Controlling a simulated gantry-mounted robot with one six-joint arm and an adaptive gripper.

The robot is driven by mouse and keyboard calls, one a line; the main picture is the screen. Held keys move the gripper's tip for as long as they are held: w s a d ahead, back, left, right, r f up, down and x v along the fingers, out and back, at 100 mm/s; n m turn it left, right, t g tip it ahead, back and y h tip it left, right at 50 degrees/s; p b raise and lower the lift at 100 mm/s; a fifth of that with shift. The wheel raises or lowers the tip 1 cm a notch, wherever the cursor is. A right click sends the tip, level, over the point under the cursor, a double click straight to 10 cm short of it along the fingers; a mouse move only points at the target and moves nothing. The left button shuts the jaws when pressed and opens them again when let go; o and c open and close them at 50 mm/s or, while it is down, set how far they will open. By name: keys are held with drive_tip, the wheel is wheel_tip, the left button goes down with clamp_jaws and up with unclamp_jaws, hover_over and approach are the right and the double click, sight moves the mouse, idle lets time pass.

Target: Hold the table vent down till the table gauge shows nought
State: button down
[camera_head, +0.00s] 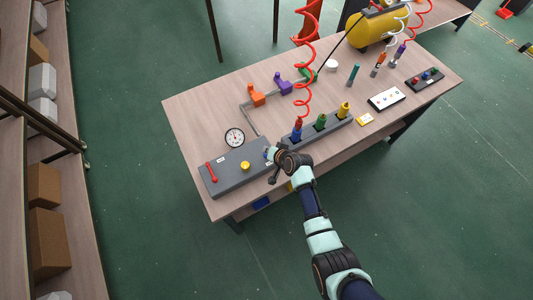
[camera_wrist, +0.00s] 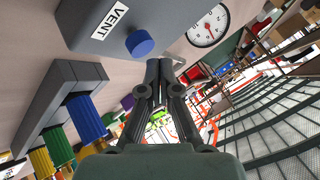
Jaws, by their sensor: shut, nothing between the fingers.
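The table vent is a blue round button (camera_wrist: 140,43) beside a VENT label (camera_wrist: 110,19) on a grey box (camera_head: 232,167). The table gauge (camera_head: 234,138) is a white round dial next to the box; it also shows in the wrist view (camera_wrist: 207,26). Its red needle is off to one side, but I cannot read the figure. My gripper (camera_wrist: 160,62) is shut and empty, its fingertips close to the blue button. I cannot tell whether they touch it. In the head view my gripper (camera_head: 271,154) is at the right end of the box and mostly covers the button.
A grey holder with blue, green (camera_head: 320,121) and yellow tools stands just right of my gripper. Red coiled hose (camera_head: 304,75) hangs above. Orange (camera_head: 256,95) and purple (camera_head: 281,84) valves sit behind.

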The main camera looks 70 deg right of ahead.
drive_tip(key=shift+f, duration=0.1)
idle(0.6)
drive_tip(key=shift+f+b, duration=0.3)
drive_tip(key=shift+f+b, duration=0.5)
drive_tip(key=shift+f, duration=0.05)
idle(0.5)
idle(0.5)
drive_tip(key=shift+r+p, duration=0.95)
wheel_tip(320, 180, up, 5)
drive_tip(key=p, duration=0.4)
drive_tip(key=shift+r+p, duration=0.1)
drive_tip(key=shift+p, duration=0.3)
